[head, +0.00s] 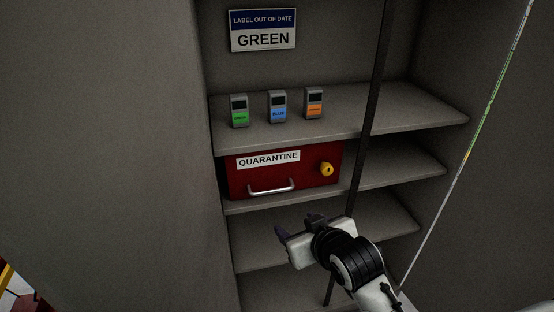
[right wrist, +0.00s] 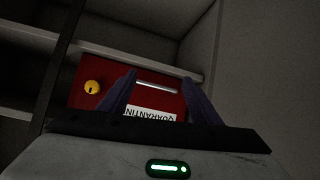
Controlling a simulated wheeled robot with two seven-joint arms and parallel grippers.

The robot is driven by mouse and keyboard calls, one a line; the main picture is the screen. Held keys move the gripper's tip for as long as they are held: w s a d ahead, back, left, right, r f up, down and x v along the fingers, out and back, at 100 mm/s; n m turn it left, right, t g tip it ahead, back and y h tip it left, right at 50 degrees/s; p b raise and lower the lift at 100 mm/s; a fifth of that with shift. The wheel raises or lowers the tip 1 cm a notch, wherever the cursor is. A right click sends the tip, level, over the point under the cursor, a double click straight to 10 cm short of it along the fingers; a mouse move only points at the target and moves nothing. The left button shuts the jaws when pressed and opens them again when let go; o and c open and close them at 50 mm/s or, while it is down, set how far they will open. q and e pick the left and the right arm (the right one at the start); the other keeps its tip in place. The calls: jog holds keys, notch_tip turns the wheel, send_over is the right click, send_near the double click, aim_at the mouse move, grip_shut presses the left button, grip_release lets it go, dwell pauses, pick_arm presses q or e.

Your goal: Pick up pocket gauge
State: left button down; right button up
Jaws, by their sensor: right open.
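Three small grey pocket gauges stand upright in a row on the upper shelf in the head view. The left one has a green label (head: 239,111), the middle one a blue label (head: 277,107) and the right one an orange label (head: 314,103). My right gripper (head: 295,226) is open and empty, below and in front of the gauges, under the level of the red drawer. In the right wrist view its two dark fingers (right wrist: 158,92) stand apart with the red drawer beyond them. No gauge shows in the right wrist view. My left gripper is not in view.
A red quarantine drawer (head: 290,174) with a handle and yellow lock sits below the upper shelf (head: 390,108). A sign (head: 263,30) reading "LABEL OUT OF DATE GREEN" is above. A dark upright post (head: 367,115) crosses before the shelves. Lower shelves look empty.

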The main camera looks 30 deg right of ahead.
jog(key=w+d+r+m+t+h, duration=0.1)
jog(key=w+d+r+t, duration=0.25)
jog(key=w+r, duration=0.6)
jog(key=m+t+h, duration=0.1)
jog(key=t+h, duration=0.1)
jog(key=t, duration=0.1)
send_near(278, 101)
jog(key=w, duration=0.1)
jog(key=w+d, duration=0.1)
jog(key=w, duration=0.1)
jog(key=shift+w+d+f+m, duration=0.1)
jog(key=shift+w+f+m, duration=0.05)
jog(key=shift+w+m, duration=0.15)
jog(key=shift+p+x, duration=0.65)
jog(key=shift+x, duration=2.25)
jog(key=c, duration=1.3)
